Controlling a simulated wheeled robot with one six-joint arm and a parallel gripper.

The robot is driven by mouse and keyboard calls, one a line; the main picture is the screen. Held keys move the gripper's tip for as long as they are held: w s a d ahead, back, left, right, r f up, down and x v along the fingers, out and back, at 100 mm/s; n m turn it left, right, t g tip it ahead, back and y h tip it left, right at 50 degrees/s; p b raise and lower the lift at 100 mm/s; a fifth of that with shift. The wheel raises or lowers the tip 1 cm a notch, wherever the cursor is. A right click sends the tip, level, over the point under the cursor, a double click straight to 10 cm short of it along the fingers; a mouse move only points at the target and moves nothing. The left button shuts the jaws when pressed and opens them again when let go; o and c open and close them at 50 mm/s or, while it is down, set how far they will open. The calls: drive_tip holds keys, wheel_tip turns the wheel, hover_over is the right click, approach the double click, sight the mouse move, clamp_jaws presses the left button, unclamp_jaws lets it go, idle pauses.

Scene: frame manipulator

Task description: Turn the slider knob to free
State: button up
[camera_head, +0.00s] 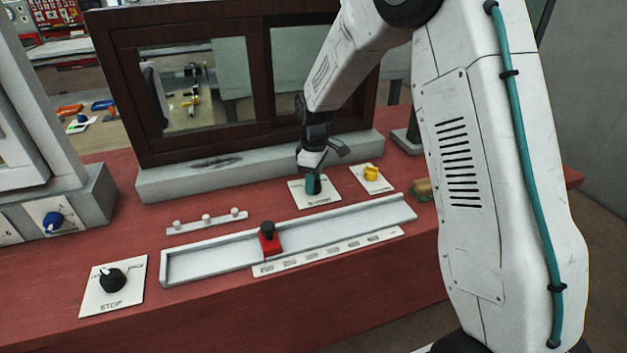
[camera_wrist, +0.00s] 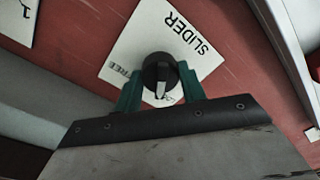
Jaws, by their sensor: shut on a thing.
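The slider knob (camera_wrist: 158,68) is round and black with a white pointer mark, on a white plate (camera_wrist: 140,45) lettered SLIDER. In the wrist view the pointer faces down, toward my gripper's palm. The word FREE is on the plate left of the knob; other lettering below right is partly hidden by a finger. My gripper (camera_wrist: 160,84) has its green fingers on both sides of the knob, shut on it. In the head view my gripper (camera_head: 313,184) reaches down over the white plate (camera_head: 325,201), and its fingers hide the knob.
A yellow knob (camera_head: 372,173) on its plate is close right of my gripper. In front is a long white track (camera_head: 340,226) with a red slider block (camera_head: 269,243). A black knob (camera_head: 112,281) is front left. A dark wooden window frame (camera_head: 125,100) stands behind.

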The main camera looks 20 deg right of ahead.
drive_tip(key=m, duration=0.4)
drive_tip(key=shift+m, duration=0.3)
drive_tip(key=m, duration=0.3)
drive_tip(key=shift+m, duration=0.4)
drive_tip(key=m, duration=0.3)
drive_tip(key=shift+m+t, duration=0.3)
drive_tip(key=shift+m, duration=1.7)
drive_tip(key=o, duration=1)
drive_tip(key=shift+c, duration=0.2)
